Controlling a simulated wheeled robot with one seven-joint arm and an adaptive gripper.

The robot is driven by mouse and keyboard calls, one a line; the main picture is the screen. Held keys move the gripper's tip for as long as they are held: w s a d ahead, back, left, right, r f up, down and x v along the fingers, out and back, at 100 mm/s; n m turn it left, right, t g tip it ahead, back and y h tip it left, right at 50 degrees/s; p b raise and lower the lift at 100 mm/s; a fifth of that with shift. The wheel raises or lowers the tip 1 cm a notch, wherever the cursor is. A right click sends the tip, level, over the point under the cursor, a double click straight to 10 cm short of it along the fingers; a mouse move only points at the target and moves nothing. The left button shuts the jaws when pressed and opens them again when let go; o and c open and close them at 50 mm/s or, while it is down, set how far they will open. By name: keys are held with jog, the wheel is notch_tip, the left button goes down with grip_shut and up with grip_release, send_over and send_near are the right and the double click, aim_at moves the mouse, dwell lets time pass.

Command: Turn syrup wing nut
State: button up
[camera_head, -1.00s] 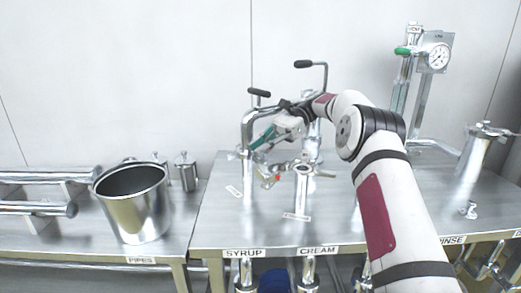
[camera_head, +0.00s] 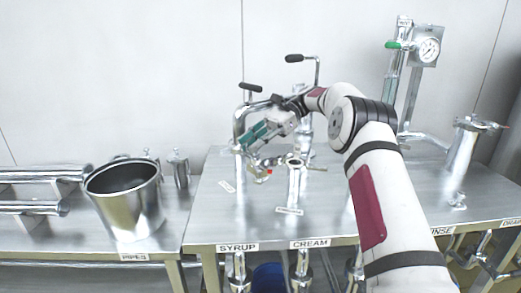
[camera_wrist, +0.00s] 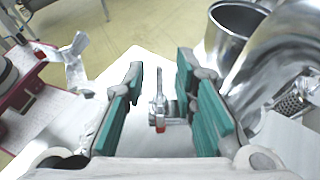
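The syrup pipe (camera_head: 239,146) is a bent metal tube standing at the left of the right-hand table, above the SYRUP label (camera_head: 238,247). A small metal fitting with a red spot (camera_head: 262,172) sticks out low beside it. My gripper (camera_head: 255,139) is close to the pipe, with green finger pads. In the wrist view my gripper (camera_wrist: 160,108) is open, one pad on each side. A small metal wing nut (camera_wrist: 158,104), with a red piece below it, shows between the pads, apart from both. Whether the fingers reach around it in depth is unclear.
The cream pipe (camera_head: 296,184) stands close right of my gripper. Black-handled levers (camera_head: 294,58) rise behind. A metal bucket (camera_head: 124,215) stands on the left table. A large shiny tube (camera_wrist: 285,50) fills the wrist view's upper right. The right table's front is mostly clear.

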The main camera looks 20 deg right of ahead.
jog(key=shift+r+m+t, duration=0.1)
jog(key=shift+m+t, duration=0.2)
